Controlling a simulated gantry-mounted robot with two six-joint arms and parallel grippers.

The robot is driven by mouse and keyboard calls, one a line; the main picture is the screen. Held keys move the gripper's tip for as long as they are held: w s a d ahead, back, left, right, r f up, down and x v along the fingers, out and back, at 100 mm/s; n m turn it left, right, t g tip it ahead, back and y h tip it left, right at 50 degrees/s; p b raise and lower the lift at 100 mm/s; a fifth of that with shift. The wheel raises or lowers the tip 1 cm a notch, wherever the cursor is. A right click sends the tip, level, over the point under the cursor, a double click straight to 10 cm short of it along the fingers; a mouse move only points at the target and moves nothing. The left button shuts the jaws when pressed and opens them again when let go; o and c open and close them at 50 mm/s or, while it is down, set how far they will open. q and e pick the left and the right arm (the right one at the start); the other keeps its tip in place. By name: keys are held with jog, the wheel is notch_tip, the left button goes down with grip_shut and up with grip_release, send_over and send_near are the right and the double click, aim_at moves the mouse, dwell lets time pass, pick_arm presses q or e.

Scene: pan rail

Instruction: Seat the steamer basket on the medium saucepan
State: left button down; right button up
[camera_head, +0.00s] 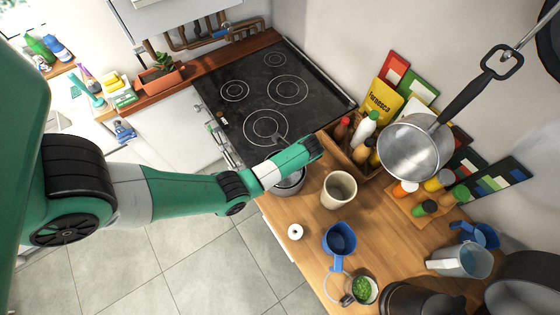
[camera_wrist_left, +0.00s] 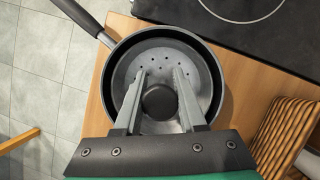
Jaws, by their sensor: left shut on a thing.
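A saucepan with a dark rim (camera_wrist_left: 219,85) and a dark handle (camera_wrist_left: 82,16) stands at the edge of the wooden counter beside the hob. In the head view, the saucepan (camera_head: 291,184) is partly hidden under my left arm. The steamer basket (camera_wrist_left: 158,58), a grey perforated piece with a round black knob, lies within the saucepan's rim in the wrist view. I cannot tell how deep it sits. My left gripper (camera_wrist_left: 160,85) is over the pan, its two fingers on either side of the knob, shut on the basket. My right gripper is in neither view.
A black hob (camera_head: 275,90) lies behind the saucepan. A steel pan (camera_head: 413,150) hangs on the wall rail at right.

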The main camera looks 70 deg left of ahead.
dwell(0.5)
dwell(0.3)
pick_arm(q)
jog(key=c, duration=0.8)
grip_release()
jog(key=shift+r+p, duration=0.1)
jog(key=shift+p, duration=0.2)
jog(key=shift+p+v, duration=1.35)
jog(key=shift+v, duration=0.3)
jog(key=o, duration=0.6)
jog(key=shift+c, duration=0.2)
